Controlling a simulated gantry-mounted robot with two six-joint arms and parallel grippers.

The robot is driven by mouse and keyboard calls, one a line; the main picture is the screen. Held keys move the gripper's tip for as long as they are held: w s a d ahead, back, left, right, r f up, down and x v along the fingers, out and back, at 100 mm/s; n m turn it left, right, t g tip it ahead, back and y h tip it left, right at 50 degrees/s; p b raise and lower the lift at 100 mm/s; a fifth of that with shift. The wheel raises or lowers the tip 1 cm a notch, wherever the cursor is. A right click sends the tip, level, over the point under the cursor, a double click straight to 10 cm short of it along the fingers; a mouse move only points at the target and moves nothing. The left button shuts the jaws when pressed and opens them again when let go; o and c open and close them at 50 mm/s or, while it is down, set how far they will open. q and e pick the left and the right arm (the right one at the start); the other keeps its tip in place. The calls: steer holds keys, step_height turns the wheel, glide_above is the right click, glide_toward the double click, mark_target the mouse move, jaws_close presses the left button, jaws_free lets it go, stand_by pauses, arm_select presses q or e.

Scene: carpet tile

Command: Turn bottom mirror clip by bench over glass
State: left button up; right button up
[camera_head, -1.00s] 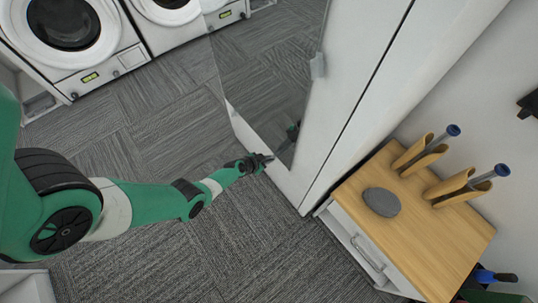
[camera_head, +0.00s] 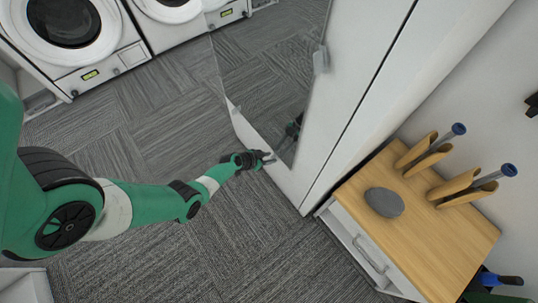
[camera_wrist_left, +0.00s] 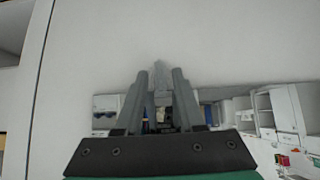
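The mirror (camera_head: 265,75) is fixed on a white door panel (camera_head: 350,60); its lower corner is close to my left gripper. My left gripper (camera_head: 270,157) is at the panel's lower part, just below the mirror. In the left wrist view its two grey fingers (camera_wrist_left: 160,75) are apart, pointing at the white panel. A pale, translucent clip (camera_wrist_left: 160,87) shows between and beyond the fingertips, at the mirror's edge; I cannot tell whether they touch it. Another grey clip (camera_head: 320,60) is higher on the mirror's right edge. My right gripper is not in view.
A wooden-topped bench (camera_head: 420,235) with a grey stone-like disc (camera_head: 384,202) and tan holders stands right of the panel. White washing machines (camera_head: 75,40) are at the back left. The carpet floor (camera_head: 150,130) around my arm is clear. The mirror reflects the room.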

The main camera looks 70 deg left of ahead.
arm_select(q)
steer(key=p+v, duration=0.7)
steer(key=v, duration=0.4)
steer(key=shift+s+r, duration=0.25)
steer(key=shift+s, duration=0.05)
